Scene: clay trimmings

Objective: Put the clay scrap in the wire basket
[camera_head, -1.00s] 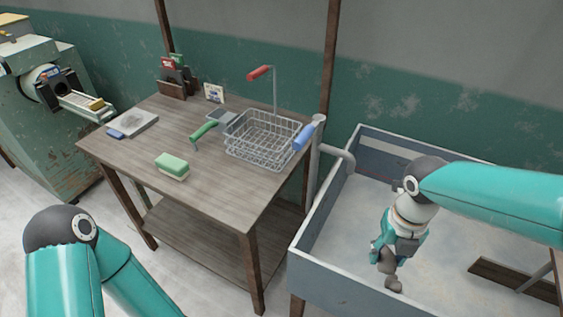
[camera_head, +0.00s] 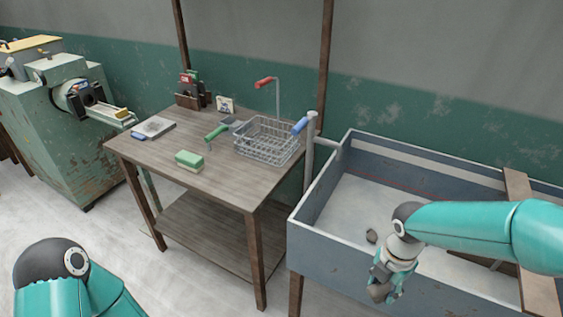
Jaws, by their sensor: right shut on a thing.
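The wire basket (camera_head: 262,152) stands on the right part of a wooden table and looks empty. My right gripper (camera_head: 379,288) is shut on a grey-brown clay scrap (camera_head: 377,294), which shows at its fingertips. It is in front of the grey-blue trough's near wall in the picture, right of and nearer than the basket. Another grey-brown lump (camera_head: 371,237) lies on the trough floor beside my right arm. My left gripper is out of view; only its arm shows at bottom left.
The trough (camera_head: 335,259) stands right of the table (camera_head: 235,186), with a pipe (camera_head: 309,155) between them. A red handle (camera_head: 265,83) and a blue handle (camera_head: 300,125) rise by the basket. A green sponge (camera_head: 188,161) and green-handled tool (camera_head: 216,132) lie left of it.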

